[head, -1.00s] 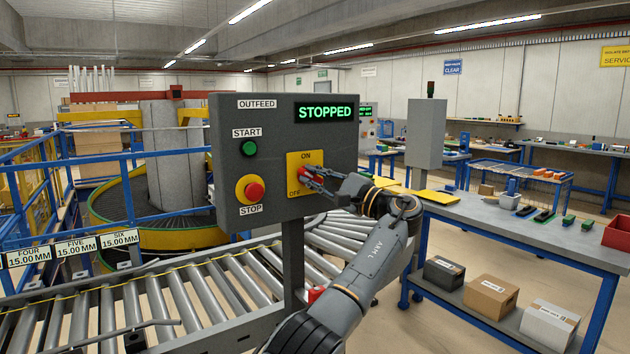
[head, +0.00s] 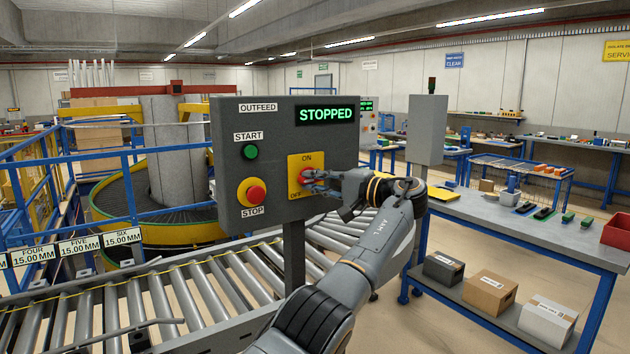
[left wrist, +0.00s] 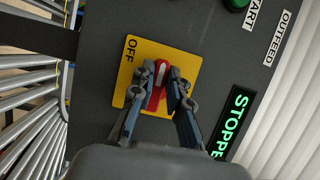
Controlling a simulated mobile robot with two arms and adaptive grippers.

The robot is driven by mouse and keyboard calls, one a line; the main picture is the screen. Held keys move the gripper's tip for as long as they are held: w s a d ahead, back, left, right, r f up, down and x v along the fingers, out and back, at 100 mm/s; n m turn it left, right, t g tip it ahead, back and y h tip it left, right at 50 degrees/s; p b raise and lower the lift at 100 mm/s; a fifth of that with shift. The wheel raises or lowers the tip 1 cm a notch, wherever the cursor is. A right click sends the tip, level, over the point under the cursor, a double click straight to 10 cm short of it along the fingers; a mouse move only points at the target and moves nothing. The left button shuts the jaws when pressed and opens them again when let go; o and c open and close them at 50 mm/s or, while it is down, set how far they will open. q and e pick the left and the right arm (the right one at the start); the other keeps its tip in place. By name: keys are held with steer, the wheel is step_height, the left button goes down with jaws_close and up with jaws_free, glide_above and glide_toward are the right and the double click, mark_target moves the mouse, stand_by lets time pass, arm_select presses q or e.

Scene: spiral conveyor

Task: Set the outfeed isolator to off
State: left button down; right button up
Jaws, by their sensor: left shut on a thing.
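The outfeed isolator is a red rotary handle (left wrist: 156,85) on a yellow plate (head: 294,163), with ON at the top and OFF at the lower left. It sits at the lower right of the grey panel. My left gripper (head: 311,181) is shut on the red handle, with one finger on each side in the left wrist view (left wrist: 166,88). There the handle lies roughly sideways across the panel, and its pale mark is at the end near the OFF lettering side. The fingers partly hide the handle in the head view. My right gripper is not in view.
The panel also bears a green START button (head: 250,152), a red STOP button (head: 256,194) and a display (head: 325,114) reading STOPPED. A roller conveyor (head: 200,290) runs below. A grey workbench (head: 480,215) stands at the right.

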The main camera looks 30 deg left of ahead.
arm_select(q)
steer(key=shift+f, duration=0.1)
steer(key=c, duration=1.3)
jaws_free()
steer(key=shift+d, duration=0.1)
steer(key=d, duration=1.2)
